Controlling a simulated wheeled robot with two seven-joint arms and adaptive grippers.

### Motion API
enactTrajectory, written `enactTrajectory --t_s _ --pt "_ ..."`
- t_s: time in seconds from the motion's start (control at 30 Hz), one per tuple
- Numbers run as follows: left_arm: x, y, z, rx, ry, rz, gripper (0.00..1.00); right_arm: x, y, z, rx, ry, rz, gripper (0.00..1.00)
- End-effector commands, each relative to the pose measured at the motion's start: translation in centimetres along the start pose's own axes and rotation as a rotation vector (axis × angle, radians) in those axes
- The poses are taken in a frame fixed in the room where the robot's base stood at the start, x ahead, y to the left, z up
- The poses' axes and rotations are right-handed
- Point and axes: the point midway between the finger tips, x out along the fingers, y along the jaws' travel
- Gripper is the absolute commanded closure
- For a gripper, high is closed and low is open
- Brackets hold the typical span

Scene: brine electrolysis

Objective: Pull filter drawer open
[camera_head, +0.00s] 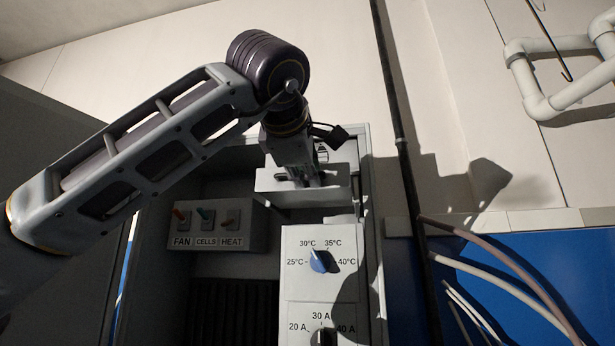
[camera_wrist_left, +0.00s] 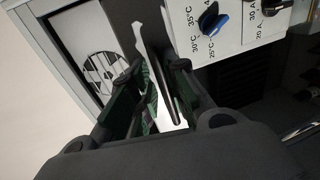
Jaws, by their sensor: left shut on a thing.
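The filter drawer (camera_head: 335,192) is a pale grey box at the top of the cabinet, above the temperature dial panel. Its front appears to stand forward of the panel, with shadow below it; how far out it is I cannot tell. My left gripper (camera_head: 303,176) reaches down onto the drawer from above and is shut on its handle, which the fingers mostly hide. My right gripper is not in view.
Below are a panel with a blue temperature knob (camera_head: 319,261) and a current knob (camera_head: 323,337). A switch box (camera_head: 217,226) labelled FAN, CELLS, HEAT is at the left. A dark vertical pipe (camera_head: 404,165) and pale hoses (camera_head: 500,270) are at the right.

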Motion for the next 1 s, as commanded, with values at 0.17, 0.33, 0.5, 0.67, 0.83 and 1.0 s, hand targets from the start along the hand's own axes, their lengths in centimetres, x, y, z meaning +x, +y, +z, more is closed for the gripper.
enactTrajectory --t_s 0.17,0.33,0.5,0.67,0.83,1.0 --pt "-0.9 -1.2 0.2 0.005 0.003 -0.021 1.00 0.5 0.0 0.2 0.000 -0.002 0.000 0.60" --pt "-2.6 -1.6 0.2 0.004 0.003 -0.021 1.00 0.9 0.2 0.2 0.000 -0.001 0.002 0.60" --pt "-3.9 -1.9 0.1 0.005 0.004 -0.022 1.00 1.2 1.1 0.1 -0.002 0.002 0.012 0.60" --pt "-4.2 -1.9 0.2 0.006 0.003 -0.024 1.00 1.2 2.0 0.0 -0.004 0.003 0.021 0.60" --pt "-4.2 -1.9 0.2 0.007 0.003 -0.024 1.00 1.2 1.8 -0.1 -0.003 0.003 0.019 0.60" --pt "-4.3 -1.8 0.2 0.006 0.002 -0.021 0.70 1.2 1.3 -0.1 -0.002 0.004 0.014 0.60"
